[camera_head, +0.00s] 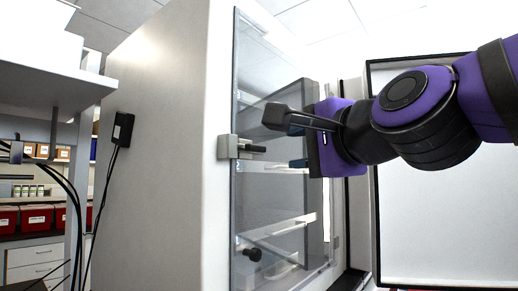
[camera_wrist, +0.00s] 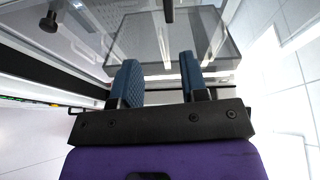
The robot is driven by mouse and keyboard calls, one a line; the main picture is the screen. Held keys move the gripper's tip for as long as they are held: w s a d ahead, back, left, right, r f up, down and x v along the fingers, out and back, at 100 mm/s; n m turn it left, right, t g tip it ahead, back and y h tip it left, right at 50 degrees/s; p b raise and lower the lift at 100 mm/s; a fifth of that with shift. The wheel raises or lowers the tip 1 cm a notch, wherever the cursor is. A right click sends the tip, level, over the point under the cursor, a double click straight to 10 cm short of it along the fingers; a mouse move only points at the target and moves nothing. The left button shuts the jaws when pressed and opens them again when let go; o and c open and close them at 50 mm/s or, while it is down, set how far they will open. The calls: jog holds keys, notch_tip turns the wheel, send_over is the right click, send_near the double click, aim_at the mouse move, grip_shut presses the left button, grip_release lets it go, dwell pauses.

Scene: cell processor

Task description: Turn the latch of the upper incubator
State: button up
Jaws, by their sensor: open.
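The incubator (camera_head: 165,150) is a tall pale cabinet with a clear inner glass door (camera_head: 262,195). The latch (camera_head: 236,148), a light block with a dark handle pointing right, sits on the left edge of the glass at mid-height. My gripper (camera_head: 286,138) is open and empty, just right of the latch handle and apart from it. In the wrist view the two blue-padded fingers (camera_wrist: 158,72) are spread with nothing between them. A dark bar (camera_wrist: 168,10) shows at the top of that view; I cannot tell whether it is the latch handle.
A large white outer door (camera_head: 445,215) stands open at the right, behind my arm. A black knob (camera_head: 252,254) is low on the glass; a similar knob shows in the wrist view (camera_wrist: 48,21). Shelves show behind the glass. A bench with red bins (camera_head: 38,217) stands at the left.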

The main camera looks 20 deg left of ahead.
aim_at(258, 148)
jog(key=shift+m, duration=0.3)
jog(key=x, duration=0.3)
jog(key=r+x, duration=0.1)
jog(key=x, duration=0.3)
jog(key=s+a+x, duration=0.1)
jog(key=x, duration=0.3)
jog(key=shift+w+a+r, duration=0.1)
jog(key=shift+w+r, duration=0.05)
jog(key=shift+r, duration=0.05)
grip_shut()
